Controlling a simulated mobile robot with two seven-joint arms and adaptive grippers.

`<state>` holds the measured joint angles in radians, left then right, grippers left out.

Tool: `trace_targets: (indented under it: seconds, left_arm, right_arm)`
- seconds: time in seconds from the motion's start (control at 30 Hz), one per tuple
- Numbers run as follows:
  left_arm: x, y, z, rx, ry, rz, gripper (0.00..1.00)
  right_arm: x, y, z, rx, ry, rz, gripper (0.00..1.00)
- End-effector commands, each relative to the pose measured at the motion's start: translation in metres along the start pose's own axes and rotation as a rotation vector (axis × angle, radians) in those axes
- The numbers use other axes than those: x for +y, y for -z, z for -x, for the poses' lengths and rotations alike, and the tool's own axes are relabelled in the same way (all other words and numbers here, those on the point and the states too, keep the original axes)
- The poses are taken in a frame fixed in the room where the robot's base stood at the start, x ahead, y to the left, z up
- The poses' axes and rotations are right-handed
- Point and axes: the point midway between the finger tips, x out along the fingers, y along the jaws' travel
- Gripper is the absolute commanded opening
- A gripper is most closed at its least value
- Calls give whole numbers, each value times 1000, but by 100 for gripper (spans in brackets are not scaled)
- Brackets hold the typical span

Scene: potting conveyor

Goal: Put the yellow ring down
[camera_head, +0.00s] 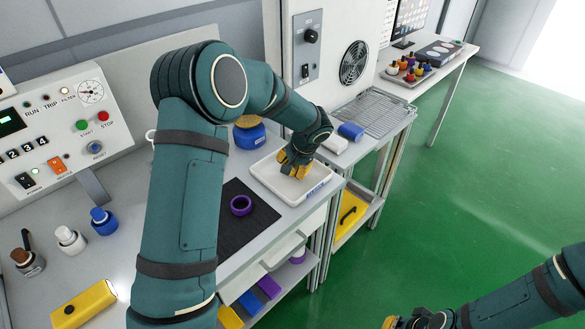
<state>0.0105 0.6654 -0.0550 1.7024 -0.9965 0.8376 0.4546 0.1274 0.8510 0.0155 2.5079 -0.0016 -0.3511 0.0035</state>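My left gripper (293,168) is over the white tray (262,180), pointing down with its yellow fingers low over the tray's inside. I cannot make out a separate yellow ring; anything between the fingers blends with their yellow colour or is hidden. I cannot tell whether the fingers touch the tray floor. A purple ring (241,206) lies on the black mat (262,222) to the left of the tray. My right gripper (405,321) is at the bottom edge, partly cut off, away from the bench and over the green floor.
Small bottles stand left on the bench: blue (103,221), white (70,240) and brown-capped (27,262). A yellow device (82,305) lies nearby. A blue jar (249,136) stands behind the tray. A rack cart (375,112) adjoins at right.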

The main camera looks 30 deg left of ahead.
Motion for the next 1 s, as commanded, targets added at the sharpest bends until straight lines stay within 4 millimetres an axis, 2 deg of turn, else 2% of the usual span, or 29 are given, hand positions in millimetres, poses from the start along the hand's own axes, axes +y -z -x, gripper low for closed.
trace_targets:
  seconds: [0.07, 0.43, 0.47, 0.5, 0.53, 0.87, 1.0]
  left_arm:
    - [3, 0, -7, 0, 0, -1, 20]
    - [4, 0, -10, 1, 0, -1, 19]
    - [4, -1, -9, 1, 0, -1, 62]
    - [4, 0, -9, 1, 0, -1, 76]
    - [4, 0, -9, 1, 0, -1, 79]
    - [3, 0, -7, 1, 0, 0, 79]
    - [2, 0, 4, 4, 0, -1, 79]
  right_arm:
    - [1, 0, -2, 1, 0, 0, 0]
    - [2, 0, -5, 2, 0, 1, 0]
    - [2, 1, -5, 3, 0, 1, 0]
    - [2, 1, -4, 2, 0, 0, 0]
    - [2, 1, -4, 2, 0, 0, 0]
    - [1, 1, -3, 2, 0, 0, 0]
    - [0, 0, 1, 0, 0, 0, 0]
